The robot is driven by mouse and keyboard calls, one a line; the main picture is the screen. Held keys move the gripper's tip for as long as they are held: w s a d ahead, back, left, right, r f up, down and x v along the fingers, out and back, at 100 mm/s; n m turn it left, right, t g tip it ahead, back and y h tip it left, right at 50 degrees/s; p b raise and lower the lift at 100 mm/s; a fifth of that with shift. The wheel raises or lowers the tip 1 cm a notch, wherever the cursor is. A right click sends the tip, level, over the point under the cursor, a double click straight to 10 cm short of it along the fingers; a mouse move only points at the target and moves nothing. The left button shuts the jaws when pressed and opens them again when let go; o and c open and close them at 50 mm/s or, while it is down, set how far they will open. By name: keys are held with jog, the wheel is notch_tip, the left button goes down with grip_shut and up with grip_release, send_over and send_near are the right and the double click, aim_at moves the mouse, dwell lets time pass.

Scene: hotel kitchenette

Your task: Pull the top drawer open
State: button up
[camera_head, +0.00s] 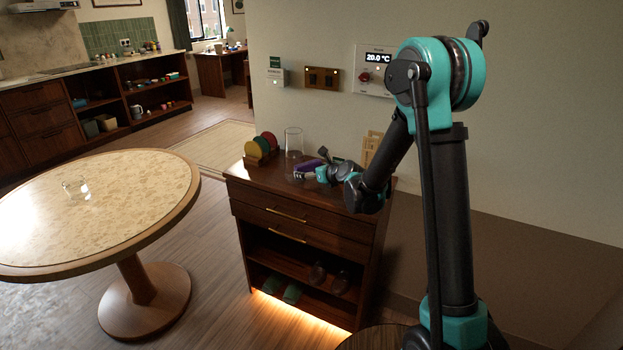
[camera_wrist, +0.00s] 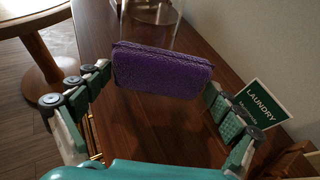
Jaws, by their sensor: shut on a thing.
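The wooden cabinet (camera_head: 378,215) stands against the wall. Its top drawer (camera_head: 260,214) looks closed, with a thin brass handle (camera_head: 287,214) across its front. A second drawer (camera_head: 266,232) with a similar handle sits below. My gripper (camera_head: 303,173) is above the cabinet top, away from the handle. It is shut on a purple textured case (camera_wrist: 160,72), whose ends lie between the two fingers in the wrist view. The case also shows in the head view (camera_head: 310,165). Brass handles (camera_wrist: 92,138) show low at left in the wrist view, partly behind the left finger.
A clear glass cylinder (camera_head: 293,141) and coloured discs in a stand (camera_head: 262,146) stand on the cabinet top. A green laundry sign (camera_wrist: 257,103) stands right of my gripper. Shoes (camera_head: 318,273) and green slippers (camera_head: 292,294) lie on lower shelves. A round table (camera_head: 140,215) stands left.

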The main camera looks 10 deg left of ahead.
aim_at(311, 186)
jog(key=shift+f, duration=1.55)
jog(key=o, duration=0.9)
jog(key=shift+f, duration=0.1)
jog(key=v, duration=1.2)
jog(key=shift+r, duration=0.25)
